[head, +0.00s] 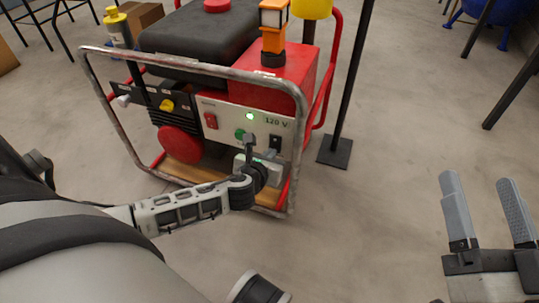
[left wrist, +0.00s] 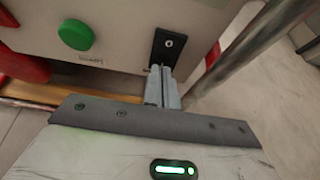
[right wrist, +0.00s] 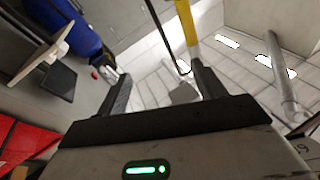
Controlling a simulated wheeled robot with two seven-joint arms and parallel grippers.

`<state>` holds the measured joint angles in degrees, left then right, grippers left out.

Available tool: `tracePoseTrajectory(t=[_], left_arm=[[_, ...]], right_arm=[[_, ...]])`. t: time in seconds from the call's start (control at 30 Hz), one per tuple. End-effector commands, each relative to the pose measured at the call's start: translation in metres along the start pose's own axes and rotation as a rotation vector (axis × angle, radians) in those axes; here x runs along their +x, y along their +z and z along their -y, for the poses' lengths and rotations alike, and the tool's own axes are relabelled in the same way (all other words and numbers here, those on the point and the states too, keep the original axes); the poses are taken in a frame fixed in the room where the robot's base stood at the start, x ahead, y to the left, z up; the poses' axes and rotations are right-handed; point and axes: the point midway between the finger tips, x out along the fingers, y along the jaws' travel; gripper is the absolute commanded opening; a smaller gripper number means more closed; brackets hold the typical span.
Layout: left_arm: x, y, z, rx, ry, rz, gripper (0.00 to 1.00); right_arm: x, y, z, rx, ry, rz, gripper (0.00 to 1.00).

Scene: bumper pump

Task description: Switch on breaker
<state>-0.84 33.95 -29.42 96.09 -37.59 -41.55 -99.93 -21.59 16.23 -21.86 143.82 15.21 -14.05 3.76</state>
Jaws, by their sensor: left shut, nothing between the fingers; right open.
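The breaker is a small black switch (head: 275,143) with a white mark on the generator's pale front panel, below the "120 V" label. It also shows in the left wrist view (left wrist: 169,46), upper centre. My left gripper (head: 270,154) is shut and empty, with its fingertips (left wrist: 162,70) at the lower edge of the breaker. I cannot tell whether they touch it. The lower part of the breaker is hidden behind the fingertips. My right gripper (head: 479,179) is open and empty over the floor at the far right, away from the generator.
The panel also carries a lit green lamp (head: 249,116), a red switch (head: 210,121) and a green button (left wrist: 76,34). A grey and red tube frame (head: 299,130) surrounds the generator, with one upright just right of the breaker. A black post (head: 350,90) stands behind.

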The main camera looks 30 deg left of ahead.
Motion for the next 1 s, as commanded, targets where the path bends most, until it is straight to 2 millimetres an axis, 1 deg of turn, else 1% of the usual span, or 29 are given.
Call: tracePoseTrajectory(t=[0.03, 0.1, 0.3, 0.47, 0.8, 1.0], left_arm=[[0.001, 0.003, 0.000, 0.001, 0.001, -0.001, 0.00], [0.005, 0.003, 0.001, 0.000, 0.000, 0.000, 0.00], [0.005, 0.001, 0.000, -0.001, -0.001, 0.002, 0.00], [0.004, 0.005, 0.000, 0.000, 0.000, 0.002, 0.00], [-0.001, 0.018, 0.000, -0.001, 0.001, 0.005, 0.00], [-0.001, 0.019, 0.000, -0.002, 0.001, 0.008, 0.00]], right_arm=[[-0.001, 0.002, 0.001, 0.029, 0.009, 0.028, 0.69], [-0.006, 0.013, 0.001, 0.094, 0.028, 0.089, 0.69], [-0.005, 0.013, 0.000, 0.082, 0.024, 0.079, 0.69], [-0.004, 0.009, 0.001, 0.081, 0.023, 0.078, 0.69], [0.000, -0.007, 0.004, 0.080, 0.023, 0.077, 0.69], [0.000, -0.007, 0.004, 0.080, 0.023, 0.077, 0.69]])
